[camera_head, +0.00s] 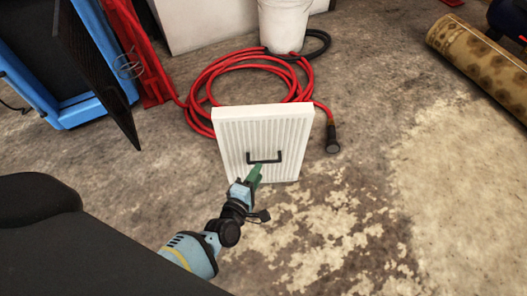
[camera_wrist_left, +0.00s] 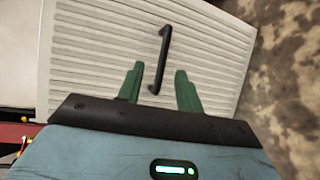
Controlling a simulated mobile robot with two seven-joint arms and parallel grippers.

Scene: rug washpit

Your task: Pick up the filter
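The filter (camera_head: 262,132) is a white, ribbed rectangular panel with a black bar handle (camera_head: 264,158) on its face. It stands upright on the floor, leaning back slightly. My left gripper (camera_head: 256,174) is at the lower part of the filter's face, by the handle. In the left wrist view, the filter (camera_wrist_left: 110,50) fills much of the picture. The handle (camera_wrist_left: 161,58) runs between the two green fingertips of my left gripper (camera_wrist_left: 158,82), which are apart with gaps on both sides. My right gripper is not in view.
A coiled red hose (camera_head: 215,75) with a black nozzle (camera_head: 332,140) lies behind and beside the filter. A white bucket (camera_head: 284,25) stands behind it. A blue-framed unit (camera_head: 60,80) is at left, a rolled rug (camera_head: 485,65) at right. The floor at front right is clear.

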